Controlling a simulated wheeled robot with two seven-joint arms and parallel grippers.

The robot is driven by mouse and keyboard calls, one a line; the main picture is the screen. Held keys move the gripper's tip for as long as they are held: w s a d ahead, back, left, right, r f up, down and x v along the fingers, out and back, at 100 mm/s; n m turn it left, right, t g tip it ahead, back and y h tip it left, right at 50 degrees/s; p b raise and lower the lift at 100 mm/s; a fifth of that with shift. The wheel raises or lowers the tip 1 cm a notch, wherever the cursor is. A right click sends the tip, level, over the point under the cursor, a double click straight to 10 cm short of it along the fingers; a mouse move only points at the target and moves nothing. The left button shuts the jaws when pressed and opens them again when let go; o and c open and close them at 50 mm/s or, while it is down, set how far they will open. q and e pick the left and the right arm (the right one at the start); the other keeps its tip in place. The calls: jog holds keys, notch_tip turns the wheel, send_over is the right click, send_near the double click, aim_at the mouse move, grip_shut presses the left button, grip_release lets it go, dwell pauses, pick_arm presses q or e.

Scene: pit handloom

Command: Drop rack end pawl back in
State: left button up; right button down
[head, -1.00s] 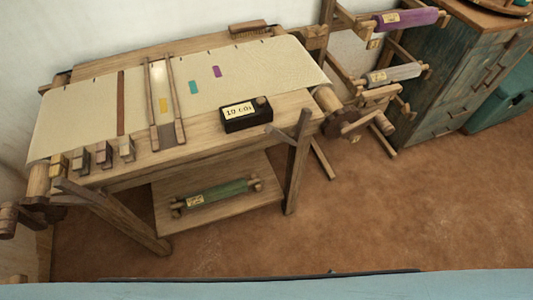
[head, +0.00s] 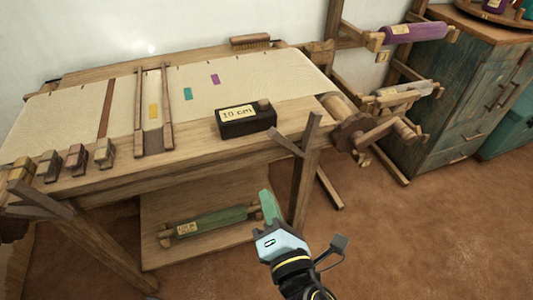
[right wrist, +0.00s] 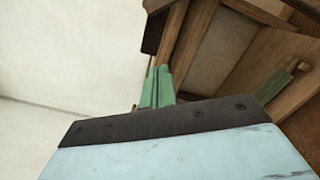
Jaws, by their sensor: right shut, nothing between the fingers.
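The loom's rack-side end, at its right in the head view, has a cloth roller (head: 340,108) with a dark toothed wheel (head: 355,134) on its end. A wooden bar (head: 375,132) sticks out to the right beside the wheel. I cannot tell which small piece there is the pawl, or whether it sits in the teeth. My right gripper (head: 268,206) is shut and empty, low in front of the loom, left of the right front leg. Its green fingers also show together in the right wrist view (right wrist: 158,88). My left gripper is not in view.
A black box marked 10 cm (head: 246,121) stands on the loom's front beam. A forked post (head: 302,160) rises at the right front. A green roll (head: 212,220) lies on the lower shelf. The rack holds a purple roll (head: 414,32). Floor (head: 430,235) at the right is clear.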

aim_at(287, 144)
jog(key=shift+w, duration=0.1)
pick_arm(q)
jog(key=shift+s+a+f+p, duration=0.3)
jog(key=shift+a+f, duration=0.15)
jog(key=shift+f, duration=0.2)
pick_arm(e)
jog(key=w+r, duration=0.2)
jog(key=w, duration=0.9)
jog(key=shift+w, duration=0.15)
jog(key=shift+d+r, duration=0.1)
jog(key=shift+d, duration=0.05)
